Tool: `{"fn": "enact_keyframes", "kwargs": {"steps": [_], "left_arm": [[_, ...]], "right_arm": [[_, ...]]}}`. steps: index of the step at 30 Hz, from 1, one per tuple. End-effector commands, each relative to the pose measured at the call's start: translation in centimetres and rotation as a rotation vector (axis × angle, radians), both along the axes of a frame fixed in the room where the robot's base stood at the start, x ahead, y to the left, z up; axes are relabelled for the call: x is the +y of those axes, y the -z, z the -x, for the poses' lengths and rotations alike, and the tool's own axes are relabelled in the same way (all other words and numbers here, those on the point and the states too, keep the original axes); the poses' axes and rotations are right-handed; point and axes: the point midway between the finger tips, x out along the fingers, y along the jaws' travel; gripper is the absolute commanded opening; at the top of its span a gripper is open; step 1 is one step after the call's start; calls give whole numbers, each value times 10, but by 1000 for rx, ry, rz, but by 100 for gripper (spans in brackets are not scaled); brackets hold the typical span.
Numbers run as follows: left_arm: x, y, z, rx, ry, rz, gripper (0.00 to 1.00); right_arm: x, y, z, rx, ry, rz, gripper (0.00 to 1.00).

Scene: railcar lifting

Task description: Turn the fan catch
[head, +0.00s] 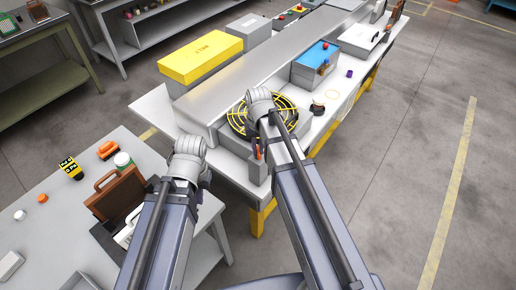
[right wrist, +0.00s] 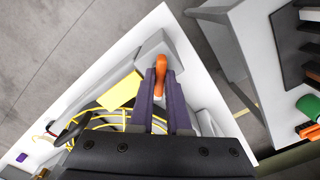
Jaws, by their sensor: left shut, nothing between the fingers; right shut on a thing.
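The round black fan with a yellow guard (head: 272,113) lies on the long grey-white bench, and part of its yellow guard also shows in the right wrist view (right wrist: 95,112). The orange fan catch (right wrist: 160,66) is on a grey block (right wrist: 152,48) beside the fan, near the bench corner. My right gripper (right wrist: 161,84) is shut on the catch, with a purple finger on each side of it. My right wrist hides part of the fan in the head view. My left gripper (head: 204,182) is shut and empty, left of the fan; its fingers are mostly hidden.
A yellow box (head: 201,58) and a blue-topped box (head: 317,58) stand on the bench. Open floor lies to the right.

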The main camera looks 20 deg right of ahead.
Motion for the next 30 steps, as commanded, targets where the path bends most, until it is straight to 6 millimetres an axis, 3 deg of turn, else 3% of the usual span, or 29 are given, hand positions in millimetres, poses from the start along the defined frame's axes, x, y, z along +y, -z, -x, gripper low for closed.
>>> {"fn": "enact_keyframes", "kwargs": {"steps": [18, 30], "left_arm": [[0, 0, 0, 0, 0, 0, 0], [0, 0, 0, 0, 0, 0, 0]], "right_arm": [[0, 0, 0, 0, 564, 0, 0], [0, 0, 0, 0, 789, 0, 0]]}}
